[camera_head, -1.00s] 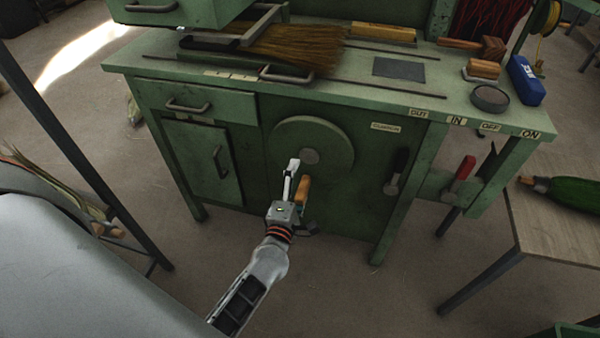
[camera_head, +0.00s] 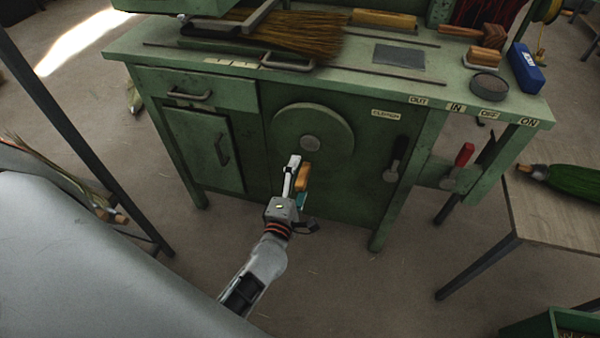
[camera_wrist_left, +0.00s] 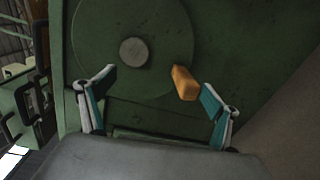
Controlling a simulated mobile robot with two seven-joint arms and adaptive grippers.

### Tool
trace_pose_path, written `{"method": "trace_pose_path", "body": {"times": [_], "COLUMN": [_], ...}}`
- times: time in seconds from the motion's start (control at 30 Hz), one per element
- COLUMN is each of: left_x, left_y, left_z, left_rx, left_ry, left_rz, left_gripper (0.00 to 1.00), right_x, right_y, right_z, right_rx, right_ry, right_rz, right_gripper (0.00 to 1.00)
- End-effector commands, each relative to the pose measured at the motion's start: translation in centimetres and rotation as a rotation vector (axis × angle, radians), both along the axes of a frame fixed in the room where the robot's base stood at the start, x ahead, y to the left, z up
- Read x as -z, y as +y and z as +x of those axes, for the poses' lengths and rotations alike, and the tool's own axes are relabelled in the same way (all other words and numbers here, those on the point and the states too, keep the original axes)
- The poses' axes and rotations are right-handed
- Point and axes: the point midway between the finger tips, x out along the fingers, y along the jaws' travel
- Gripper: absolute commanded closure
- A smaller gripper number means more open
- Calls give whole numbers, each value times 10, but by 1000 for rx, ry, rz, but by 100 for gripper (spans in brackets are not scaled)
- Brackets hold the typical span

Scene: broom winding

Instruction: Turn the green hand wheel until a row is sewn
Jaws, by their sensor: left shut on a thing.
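The green hand wheel (camera_head: 318,122) is a round disc on the front of the green bench, with a grey hub (camera_head: 310,143). Its orange-brown wooden handle (camera_head: 303,176) is below the hub; it also shows in the left wrist view (camera_wrist_left: 185,83), where the wheel (camera_wrist_left: 98,38) fills the upper left. My left gripper (camera_head: 297,174) is at the handle and shut on it. In the left wrist view its fingers (camera_wrist_left: 157,100) stand on either side of the handle, which is nearer the right finger. My right gripper is not in view.
A black lever (camera_head: 398,160) and a red lever (camera_head: 462,158) are right of the wheel. A wooden table (camera_head: 560,215) with a green object stands at right.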

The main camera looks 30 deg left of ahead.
Motion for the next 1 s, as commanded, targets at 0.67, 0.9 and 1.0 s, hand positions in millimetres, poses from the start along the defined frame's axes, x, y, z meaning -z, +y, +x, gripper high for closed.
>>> {"method": "trace_pose_path", "body": {"times": [0.67,0.9,1.0], "left_x": [-14,-12,-12], "left_y": [-6,-10,-11], "left_z": [-39,-54,-58], "left_rx": [-8,-8,-9], "left_ry": [-25,-22,-21], "left_rz": [1,0,0], "left_gripper": [64,64,64], "right_x": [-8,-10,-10], "right_y": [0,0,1], "right_z": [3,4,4], "right_rx": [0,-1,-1], "right_ry": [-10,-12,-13], "right_rz": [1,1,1], "right_gripper": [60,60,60]}}
